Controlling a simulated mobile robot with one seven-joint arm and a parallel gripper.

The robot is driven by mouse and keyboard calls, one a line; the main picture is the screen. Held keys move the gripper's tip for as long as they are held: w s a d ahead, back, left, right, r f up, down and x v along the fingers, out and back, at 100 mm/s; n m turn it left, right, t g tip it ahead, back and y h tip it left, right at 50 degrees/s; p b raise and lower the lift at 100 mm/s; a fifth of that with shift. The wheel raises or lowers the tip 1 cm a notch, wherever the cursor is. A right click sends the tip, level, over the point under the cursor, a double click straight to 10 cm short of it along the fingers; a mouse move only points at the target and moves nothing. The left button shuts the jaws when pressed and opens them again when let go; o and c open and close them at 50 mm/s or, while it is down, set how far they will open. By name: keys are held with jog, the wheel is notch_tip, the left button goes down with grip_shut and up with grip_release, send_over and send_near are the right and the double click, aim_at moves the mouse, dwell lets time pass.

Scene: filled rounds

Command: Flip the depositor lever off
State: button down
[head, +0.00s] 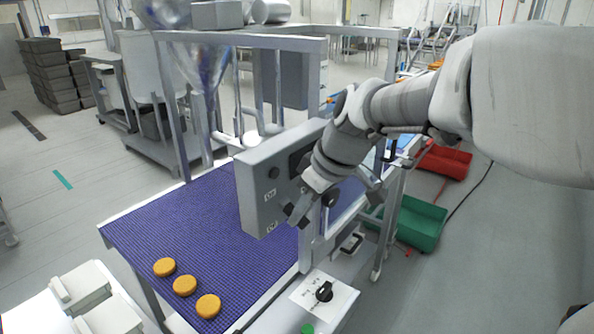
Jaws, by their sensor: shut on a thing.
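The depositor's grey control box (262,198) stands beside the purple conveyor belt, with dark knobs and small white labels on its face. My arm reaches in from the right, and my gripper (297,212) is at the front of this box. The gripper is shut on the depositor lever, which is mostly hidden by the fingers and wrist. I cannot tell the lever's exact angle. The clear hopper (200,55) of the depositor hangs above the belt behind the box.
Three orange rounds (185,286) lie on the near end of the purple belt (170,225). Green (412,222) and red (445,160) crates stand on the floor at right.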

jog(key=shift+f+b, duration=0.3)
jog(key=shift+b, duration=0.45)
jog(key=shift+r+t+y, duration=0.15)
jog(key=shift+t+y, duration=0.15)
jog(key=c, duration=0.8)
grip_release()
jog(key=shift+o, duration=0.2)
jog(key=v, duration=1.7)
jog(key=shift+r, duration=0.25)
jog(key=shift+s+d+f, duration=0.1)
